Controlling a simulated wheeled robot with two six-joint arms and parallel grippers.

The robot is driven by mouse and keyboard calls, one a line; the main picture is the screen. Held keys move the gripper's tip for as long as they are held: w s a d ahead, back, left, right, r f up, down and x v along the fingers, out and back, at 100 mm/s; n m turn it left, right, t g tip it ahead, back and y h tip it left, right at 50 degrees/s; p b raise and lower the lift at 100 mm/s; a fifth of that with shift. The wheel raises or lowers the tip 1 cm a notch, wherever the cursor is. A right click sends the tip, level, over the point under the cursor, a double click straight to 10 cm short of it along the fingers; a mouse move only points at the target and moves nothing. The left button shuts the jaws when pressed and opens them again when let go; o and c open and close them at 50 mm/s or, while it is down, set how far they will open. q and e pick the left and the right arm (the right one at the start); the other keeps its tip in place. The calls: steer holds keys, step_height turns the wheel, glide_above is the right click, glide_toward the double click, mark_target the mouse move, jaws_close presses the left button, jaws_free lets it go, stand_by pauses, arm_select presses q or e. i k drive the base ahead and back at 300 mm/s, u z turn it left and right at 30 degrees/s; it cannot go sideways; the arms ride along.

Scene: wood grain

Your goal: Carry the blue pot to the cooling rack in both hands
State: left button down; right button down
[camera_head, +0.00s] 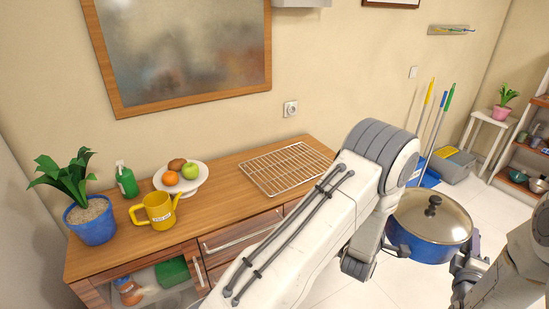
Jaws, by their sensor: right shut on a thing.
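The blue pot (425,250) has a glass lid with a dark knob and hangs in the air above the white floor, right of the wooden cabinet. It looks roughly level. My right gripper (468,264) is at the pot's right side and shut on it. My left arm crosses the middle of the view and bends down near the pot's left side; its gripper jaws are hidden. The wire cooling rack (287,168) lies empty on the right part of the cabinet top, left of and beyond the pot.
On the cabinet top (223,203) stand a potted plant (92,222), a yellow watering can (158,210), a green spray bottle (126,180) and a fruit plate (198,182). A framed panel hangs above. Mops, a white stool (487,122) and a shelf stand right.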

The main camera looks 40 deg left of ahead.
mark_target(288, 164)
steer(key=u, duration=0.6)
steer(key=i, duration=1.25)
steer(key=u, duration=0.55)
